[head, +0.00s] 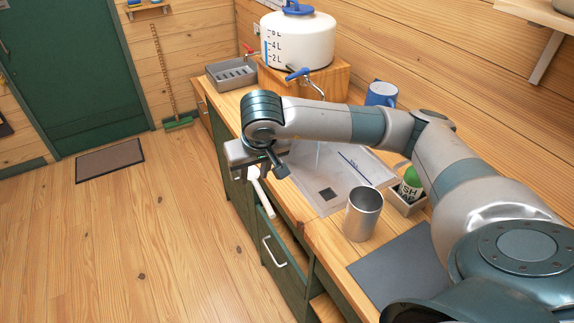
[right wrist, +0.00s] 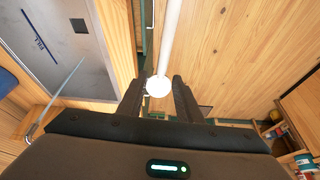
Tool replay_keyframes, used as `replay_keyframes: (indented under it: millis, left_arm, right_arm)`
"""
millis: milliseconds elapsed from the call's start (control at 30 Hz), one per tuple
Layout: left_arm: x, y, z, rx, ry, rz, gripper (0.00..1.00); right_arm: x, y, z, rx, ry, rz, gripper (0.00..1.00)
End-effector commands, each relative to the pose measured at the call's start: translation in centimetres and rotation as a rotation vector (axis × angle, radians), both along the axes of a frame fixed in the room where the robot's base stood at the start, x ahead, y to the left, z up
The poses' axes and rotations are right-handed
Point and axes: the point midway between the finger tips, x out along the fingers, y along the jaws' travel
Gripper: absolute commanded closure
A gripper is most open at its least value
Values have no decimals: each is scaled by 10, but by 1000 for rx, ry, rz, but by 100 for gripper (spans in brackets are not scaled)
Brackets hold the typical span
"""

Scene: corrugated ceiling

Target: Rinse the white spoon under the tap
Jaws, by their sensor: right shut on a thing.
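The white spoon (head: 263,195) is held in my right gripper (head: 262,166), which is shut on it in front of the counter's edge, outside the sink. In the right wrist view, the spoon (right wrist: 168,40) extends away from between the fingers (right wrist: 158,98), with a round white end near the jaws. The blue-handled tap (head: 298,74) is on the white water tank (head: 298,40). A thin pale line, looking like a water stream, shows above the sink (head: 345,192) and in the right wrist view (right wrist: 62,88). My left gripper is out of view.
A metal cup (head: 362,214) stands at the sink's near edge. A grey tray (head: 231,75) and a dark mat (head: 400,268) lie on the counter.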

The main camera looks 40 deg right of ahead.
Motion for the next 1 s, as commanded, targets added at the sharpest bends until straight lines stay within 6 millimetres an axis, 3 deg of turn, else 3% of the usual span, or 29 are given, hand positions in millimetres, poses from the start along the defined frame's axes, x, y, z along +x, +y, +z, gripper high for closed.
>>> replay_keyframes:
  millis: [100, 300, 1000]
  left_arm:
    - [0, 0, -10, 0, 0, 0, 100]
    - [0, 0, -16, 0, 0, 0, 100]
    - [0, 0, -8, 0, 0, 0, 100]
  right_arm:
    - [-7, 36, 9, 0, -5, 94, 89]
    - [-17, 66, 19, 1, -2, 183, 89]
    - [-19, 71, 29, 1, 0, 199, 89]
